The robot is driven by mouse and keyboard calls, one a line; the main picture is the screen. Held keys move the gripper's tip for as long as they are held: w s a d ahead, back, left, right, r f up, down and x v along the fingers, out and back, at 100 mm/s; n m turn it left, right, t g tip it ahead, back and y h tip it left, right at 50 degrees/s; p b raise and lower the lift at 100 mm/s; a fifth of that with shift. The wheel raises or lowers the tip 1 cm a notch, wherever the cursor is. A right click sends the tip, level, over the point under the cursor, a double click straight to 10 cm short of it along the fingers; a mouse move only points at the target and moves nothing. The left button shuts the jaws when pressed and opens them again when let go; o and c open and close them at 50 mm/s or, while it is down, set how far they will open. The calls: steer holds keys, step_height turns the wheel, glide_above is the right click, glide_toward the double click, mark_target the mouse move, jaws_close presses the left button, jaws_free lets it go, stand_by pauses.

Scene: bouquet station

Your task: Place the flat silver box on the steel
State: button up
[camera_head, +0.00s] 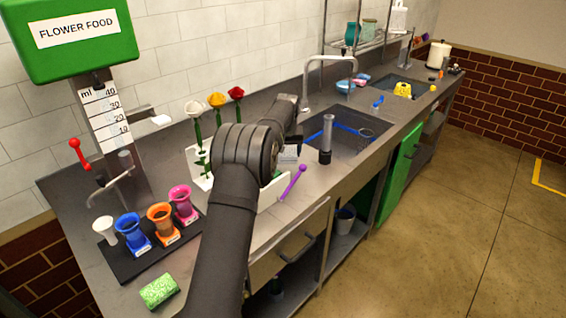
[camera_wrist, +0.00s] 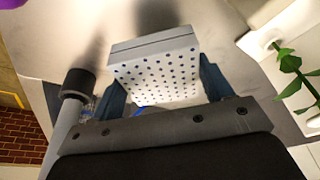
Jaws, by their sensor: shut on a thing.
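The flat silver box (camera_wrist: 155,72) is between the two fingers of my gripper (camera_wrist: 162,84) in the wrist view. It has a pale face with dark blue dots and a grey side edge. My gripper is shut on it. In the head view, a small part of the box (camera_head: 288,153) shows beyond my wrist, near the sink; my arm hides much around it. The steel counter (camera_wrist: 110,18) shows behind the box with dark shadows on it. I cannot tell whether the box touches the counter.
A grey post with a dark base (camera_head: 325,140) stands at the sink (camera_head: 350,128), close to my gripper. A purple tool (camera_head: 293,182) lies near the counter's front edge. The white flower holder (camera_head: 197,170) with red, yellow and white flowers stands left of my wrist.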

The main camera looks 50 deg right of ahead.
mark_target(286, 169)
steer(key=shift+f, duration=2.15)
steer(key=shift+f, duration=0.1)
steer(key=shift+f, duration=0.1)
steer(key=o, duration=1.1)
steer(key=shift+c, duration=0.2)
steer(key=v, duration=1.2)
steer(key=shift+w+r, duration=0.1)
steer(key=shift+r, duration=0.15)
